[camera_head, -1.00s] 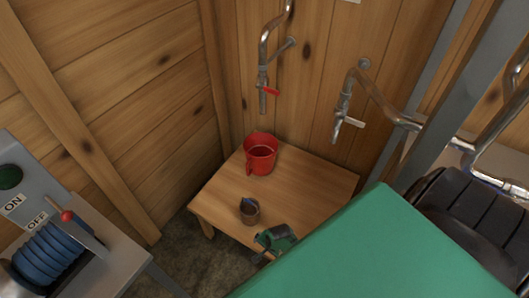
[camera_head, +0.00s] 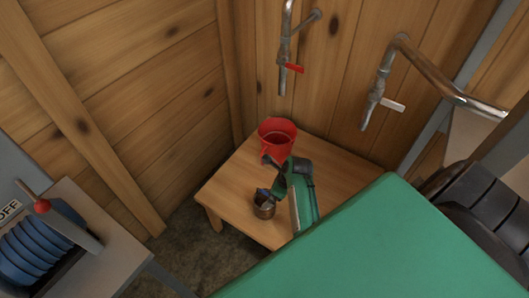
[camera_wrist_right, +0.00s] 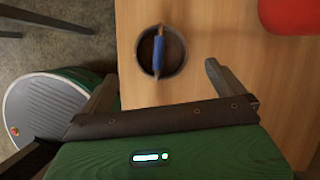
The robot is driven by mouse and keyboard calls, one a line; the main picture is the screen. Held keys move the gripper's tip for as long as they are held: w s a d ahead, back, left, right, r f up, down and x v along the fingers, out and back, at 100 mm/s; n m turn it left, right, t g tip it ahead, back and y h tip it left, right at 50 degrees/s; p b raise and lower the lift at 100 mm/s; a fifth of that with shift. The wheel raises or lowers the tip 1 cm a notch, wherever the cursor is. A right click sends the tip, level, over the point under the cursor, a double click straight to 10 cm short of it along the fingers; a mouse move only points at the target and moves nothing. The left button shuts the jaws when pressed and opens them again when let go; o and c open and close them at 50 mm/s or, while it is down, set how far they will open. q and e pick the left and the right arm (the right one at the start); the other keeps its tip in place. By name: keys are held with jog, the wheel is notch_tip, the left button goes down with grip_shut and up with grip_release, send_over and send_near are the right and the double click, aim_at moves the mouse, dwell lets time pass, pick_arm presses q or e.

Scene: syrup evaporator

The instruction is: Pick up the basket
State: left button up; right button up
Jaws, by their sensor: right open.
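The small brown round basket (camera_head: 264,211) stands upright on the wooden table, with a blue grip on its handle. In the right wrist view the basket (camera_wrist_right: 146,66) lies just beyond the fingers, the blue grip crossing its opening. My right gripper (camera_head: 267,178) is over the table beside and above the basket, open and empty. In the right wrist view its two fingers (camera_wrist_right: 160,84) are spread wide, with the basket between their lines but apart from both. My left gripper is out of view.
A red bucket (camera_head: 283,147) stands on the table (camera_head: 232,190) behind the gripper. Its edge shows in the right wrist view (camera_wrist_right: 291,14). Pipes with a red-handled tap (camera_head: 293,68) and a pale-handled tap (camera_head: 392,104) hang above. A machine with blue coils (camera_head: 35,255) stands at left.

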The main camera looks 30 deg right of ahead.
aim_at(267, 199)
jog(key=x, duration=0.2)
jog(key=shift+w+f, duration=0.1)
jog(key=shift+f, duration=0.2)
jog(key=x, duration=0.1)
jog(key=b+x, duration=0.1)
jog(key=x, duration=0.2)
jog(key=shift+s+f, duration=0.3)
jog(key=shift+f, duration=0.15)
jog(key=shift+w+a+f, duration=0.15)
jog(key=shift+w+f, duration=0.05)
jog(key=shift+f, duration=0.2)
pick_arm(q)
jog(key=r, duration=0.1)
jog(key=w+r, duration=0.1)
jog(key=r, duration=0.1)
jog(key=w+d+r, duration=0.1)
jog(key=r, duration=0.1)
pick_arm(e)
jog(key=c, duration=1.4)
jog(key=shift+c, duration=0.2)
jog(key=shift+r, duration=0.1)
